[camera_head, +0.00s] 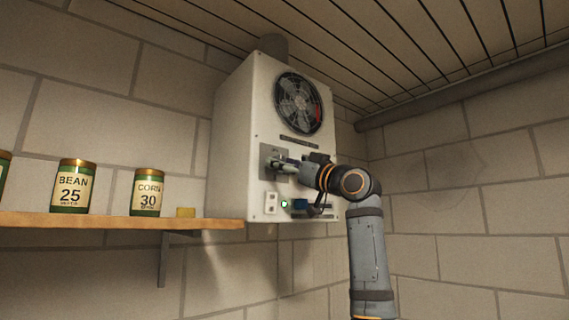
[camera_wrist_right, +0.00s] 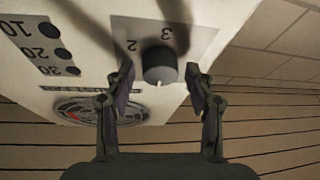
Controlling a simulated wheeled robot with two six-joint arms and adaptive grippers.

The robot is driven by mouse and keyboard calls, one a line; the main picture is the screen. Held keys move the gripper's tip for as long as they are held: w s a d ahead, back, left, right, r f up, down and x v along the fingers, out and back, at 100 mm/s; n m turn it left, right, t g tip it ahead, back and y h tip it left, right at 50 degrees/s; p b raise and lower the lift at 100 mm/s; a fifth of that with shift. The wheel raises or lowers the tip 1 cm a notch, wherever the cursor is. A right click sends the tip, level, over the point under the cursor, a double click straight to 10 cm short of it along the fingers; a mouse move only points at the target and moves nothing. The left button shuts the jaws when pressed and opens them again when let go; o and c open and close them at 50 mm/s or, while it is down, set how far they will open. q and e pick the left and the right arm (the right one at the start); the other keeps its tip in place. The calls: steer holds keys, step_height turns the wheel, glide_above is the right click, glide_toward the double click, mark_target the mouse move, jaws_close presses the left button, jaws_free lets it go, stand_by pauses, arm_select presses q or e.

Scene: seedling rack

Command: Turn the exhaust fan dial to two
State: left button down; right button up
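The exhaust fan unit (camera_head: 235,150) is a white box on the wall with a round fan (camera_head: 299,103) in its upper front. Its dark grey dial (camera_wrist_right: 160,64) sits on a grey plate marked 2 and 3 in the right wrist view. The dial's white mark points down in that view, toward the fan, away from both visible numerals. My right gripper (camera_wrist_right: 160,88) is open, with one finger on each side of the dial; a gap shows at each side. In the head view my right gripper (camera_head: 283,164) is at the plate and hides the dial. My left gripper is out of view.
Buttons marked 10, 20 and 30 (camera_wrist_right: 48,53) lie beside the plate. A green light (camera_head: 284,204) and a small switch (camera_head: 270,203) are below it. A wooden shelf (camera_head: 120,220) at left holds bean (camera_head: 72,187) and corn (camera_head: 147,193) tins.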

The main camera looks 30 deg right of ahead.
steer(key=c, duration=0.9)
steer(key=shift+m, duration=0.5)
steer(key=shift+a+r+m+g+h+p, duration=0.15)
steer(key=shift+m+g+h+p, duration=0.8)
steer(key=shift+m, duration=3.9)
steer(key=shift+a+r+m+g+h, duration=0.15)
steer(key=shift+m+g+h, duration=0.85)
steer(key=shift+m+h, duration=2.65)
steer(key=shift+a+r+m+g+h+p, duration=0.15)
steer(key=shift+m+g+h+p, duration=0.6)
steer(key=shift+m, duration=5.25)
steer(key=shift+f+g+y, duration=0.15)
steer(key=shift+g+y, duration=0.1)
steer(key=shift+g, duration=0.05)
